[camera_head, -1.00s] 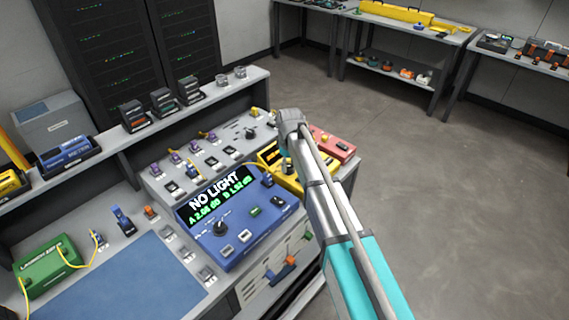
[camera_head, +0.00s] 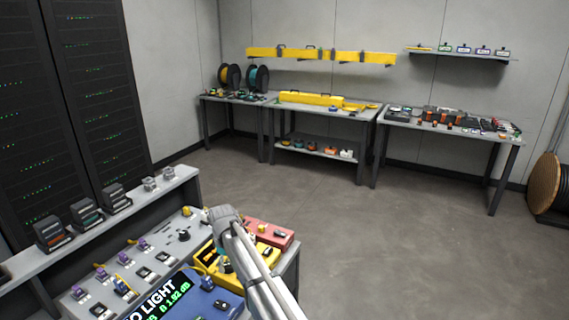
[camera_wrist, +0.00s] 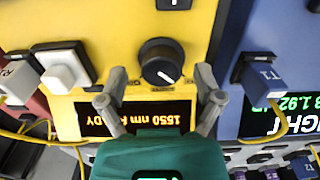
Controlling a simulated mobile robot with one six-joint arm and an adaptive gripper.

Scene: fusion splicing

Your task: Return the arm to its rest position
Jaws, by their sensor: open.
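In the wrist view my gripper (camera_wrist: 161,75) is open and empty, its two grey fingers spread on either side of a black rotary knob (camera_wrist: 160,63) on a yellow unit (camera_wrist: 115,22). I cannot tell whether the fingers touch the unit's face. In the head view my arm (camera_head: 250,262) reaches from the bottom edge over the bench, in front of the yellow unit (camera_head: 250,262). The fingertips are hidden in the head view.
A blue power meter (camera_head: 205,302) sits left of the yellow unit, with a plugged T1 connector (camera_wrist: 262,72). A red unit (camera_head: 268,233) stands behind. Yellow cables hang near the wrist. Open floor (camera_head: 400,240) lies right; a table (camera_head: 322,108) stands at the back.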

